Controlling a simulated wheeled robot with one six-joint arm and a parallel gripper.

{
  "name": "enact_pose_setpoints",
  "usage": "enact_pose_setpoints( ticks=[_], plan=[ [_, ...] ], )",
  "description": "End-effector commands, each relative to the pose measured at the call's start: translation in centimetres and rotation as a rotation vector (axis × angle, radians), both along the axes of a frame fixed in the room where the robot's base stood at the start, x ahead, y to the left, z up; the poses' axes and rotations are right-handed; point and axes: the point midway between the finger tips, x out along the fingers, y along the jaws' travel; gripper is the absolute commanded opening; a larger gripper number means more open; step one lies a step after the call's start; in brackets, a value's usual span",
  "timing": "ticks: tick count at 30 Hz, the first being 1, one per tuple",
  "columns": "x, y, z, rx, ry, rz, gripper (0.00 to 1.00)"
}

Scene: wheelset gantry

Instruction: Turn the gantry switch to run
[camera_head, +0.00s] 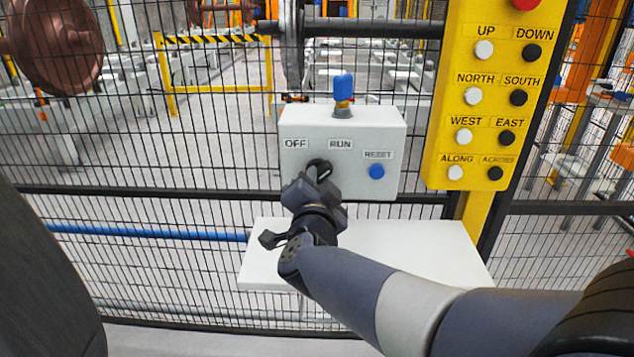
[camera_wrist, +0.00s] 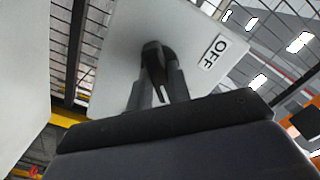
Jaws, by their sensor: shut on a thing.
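The gantry switch is a black rotary knob (camera_head: 319,167) on a light grey box (camera_head: 392,125), below the OFF label (camera_head: 296,144) and RUN label (camera_head: 340,145). My gripper (camera_head: 317,178) is at the knob, its jaws closed around it. In the wrist view the knob (camera_wrist: 154,52) sits between the two fingers of my gripper (camera_wrist: 159,85), with a white mark showing and the OFF label (camera_wrist: 213,53) beside it. The fingers partly hide the knob, and I cannot tell clearly which label it points to.
A blue RESET button (camera_head: 376,171) is right of the knob. A blue-topped fitting (camera_head: 343,92) stands on the box. A yellow pendant panel (camera_head: 468,98) with several buttons hangs at right. A white shelf (camera_head: 415,250) lies below, and black mesh fence (camera_head: 150,165) stands behind.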

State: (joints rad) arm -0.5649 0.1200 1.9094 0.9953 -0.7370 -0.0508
Motion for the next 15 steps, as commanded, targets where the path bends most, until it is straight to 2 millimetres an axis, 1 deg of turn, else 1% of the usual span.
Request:
enact_pose_setpoints(
  ticks=[4, 5, 12, 15],
  plan=[
    [-0.01, 0.01, -0.11, 0.002, 0.003, 0.0, 0.0],
    [-0.01, 0.0, -0.1, 0.002, 0.003, 0.0, 0.19],
    [0.0, 0.0, -0.06, 0.001, 0.001, 0.0, 0.39],
    [0.0, 0.0, -0.04, 0.0, 0.001, 0.0, 0.4]
  ],
)
